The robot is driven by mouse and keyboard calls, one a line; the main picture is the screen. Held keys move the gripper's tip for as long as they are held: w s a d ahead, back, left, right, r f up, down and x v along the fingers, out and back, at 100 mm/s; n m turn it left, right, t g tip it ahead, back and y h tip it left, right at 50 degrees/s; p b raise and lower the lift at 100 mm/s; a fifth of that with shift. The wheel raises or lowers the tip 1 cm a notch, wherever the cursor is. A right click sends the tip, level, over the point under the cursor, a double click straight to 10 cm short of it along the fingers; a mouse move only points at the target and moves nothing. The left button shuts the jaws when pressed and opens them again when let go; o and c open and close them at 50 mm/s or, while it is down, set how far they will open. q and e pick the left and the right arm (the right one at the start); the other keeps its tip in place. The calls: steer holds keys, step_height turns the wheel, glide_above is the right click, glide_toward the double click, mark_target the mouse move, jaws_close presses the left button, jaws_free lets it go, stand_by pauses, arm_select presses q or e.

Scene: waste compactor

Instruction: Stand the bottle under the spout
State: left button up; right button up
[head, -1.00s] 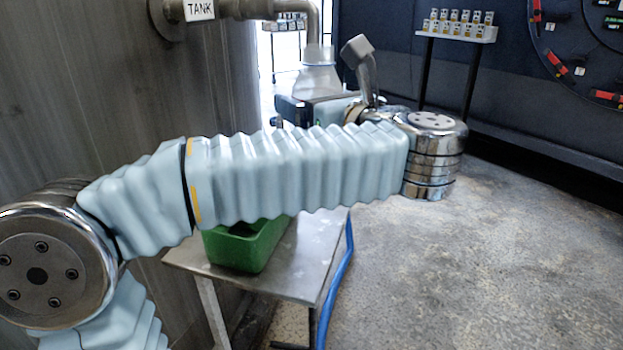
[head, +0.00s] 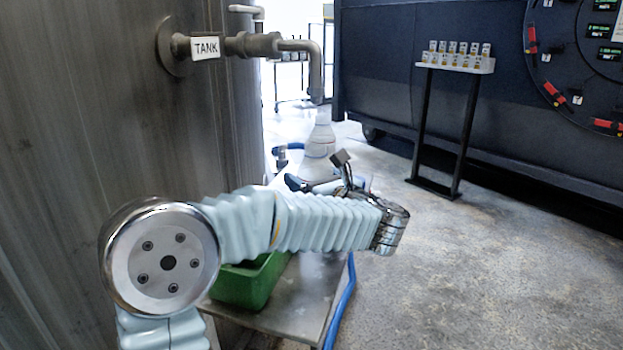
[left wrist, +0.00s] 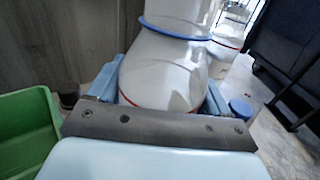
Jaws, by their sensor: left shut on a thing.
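A white, translucent bottle (head: 320,140) shows upright beyond my left wrist in the head view. In the left wrist view the bottle (left wrist: 162,78) stands between the blue fingers of my left gripper (left wrist: 160,100), which is shut on it; it has a blue ring and a thin red line. The metal spout (head: 316,78) bends down from the pipe marked TANK. In the head view its mouth appears just above the bottle's top; I cannot tell whether they line up in depth. My left fingertips are mostly hidden in the head view. My right gripper is not in view.
A green bin (head: 250,283) sits on a metal table (head: 300,305) below my left arm. A second white shape with a red line (left wrist: 226,46) shows behind the held bottle. A blue hose (head: 342,305) hangs at the table's right edge. A small stand (head: 455,65) is farther right; the floor between is clear.

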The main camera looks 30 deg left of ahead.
arm_select(q)
steer(key=shift+f+b, duration=0.25)
steer(key=shift+b, duration=0.3)
steer(key=o, duration=1)
steer(key=shift+r, duration=0.1)
steer(key=shift+c, duration=0.2)
steer(key=shift+r+p, duration=0.35)
steer(key=shift+p, duration=0.35)
steer(key=b+v, duration=0.1)
steer(key=v, duration=0.5)
steer(key=b+v, duration=0.1)
steer(key=v, duration=0.5)
steer(key=shift+f, duration=0.2)
